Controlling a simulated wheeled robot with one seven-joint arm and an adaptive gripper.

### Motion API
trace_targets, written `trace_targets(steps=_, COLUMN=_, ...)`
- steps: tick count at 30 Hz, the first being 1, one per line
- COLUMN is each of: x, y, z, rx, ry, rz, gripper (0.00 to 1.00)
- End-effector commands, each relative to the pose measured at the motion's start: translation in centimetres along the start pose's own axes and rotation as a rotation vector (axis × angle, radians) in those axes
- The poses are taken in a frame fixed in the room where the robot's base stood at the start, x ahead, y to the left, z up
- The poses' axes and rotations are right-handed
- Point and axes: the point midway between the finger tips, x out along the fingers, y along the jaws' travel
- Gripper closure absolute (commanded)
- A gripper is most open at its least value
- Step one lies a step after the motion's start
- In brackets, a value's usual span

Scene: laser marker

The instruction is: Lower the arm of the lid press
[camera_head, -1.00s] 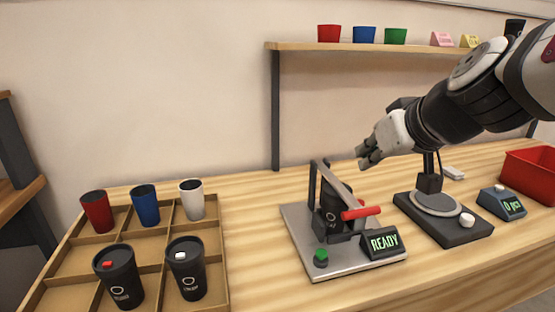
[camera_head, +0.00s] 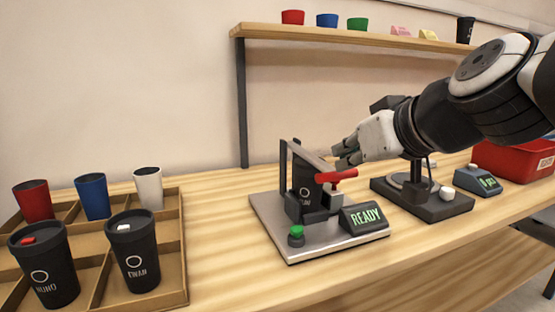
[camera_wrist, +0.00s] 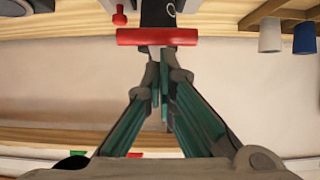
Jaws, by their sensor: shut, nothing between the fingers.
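The lid press has a grey base plate (camera_head: 265,222), a slanting arm (camera_head: 307,155) and a red bar handle (camera_head: 337,175). The arm slopes from the rear posts down to the handle, above a black cup (camera_head: 304,183) that stands in the press. My gripper (camera_head: 338,156) is shut and empty, just above and behind the red handle. In the wrist view my fingertips (camera_wrist: 160,80) point at the red handle (camera_wrist: 157,37), which lies crosswise just beyond them. I cannot tell whether they touch it.
On the press base are a green button (camera_head: 296,232) and a READY display (camera_head: 365,216). A black device (camera_head: 430,207) stands right of the press, with a red bin (camera_head: 510,160) beyond. A cup tray (camera_head: 172,245) is at left. A shelf (camera_head: 330,36) hangs behind.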

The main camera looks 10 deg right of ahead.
Motion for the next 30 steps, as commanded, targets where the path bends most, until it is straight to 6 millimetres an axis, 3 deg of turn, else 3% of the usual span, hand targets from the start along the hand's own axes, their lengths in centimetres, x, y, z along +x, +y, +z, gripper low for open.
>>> trace_targets(steps=9, x=0.7, y=0.0, z=1.6, rx=0.0, ry=0.0, rz=0.0, gripper=1.0)
trace_targets(steps=30, x=0.8, y=0.0, z=1.9, rx=-0.001, ry=0.0, rz=0.0, gripper=1.0)
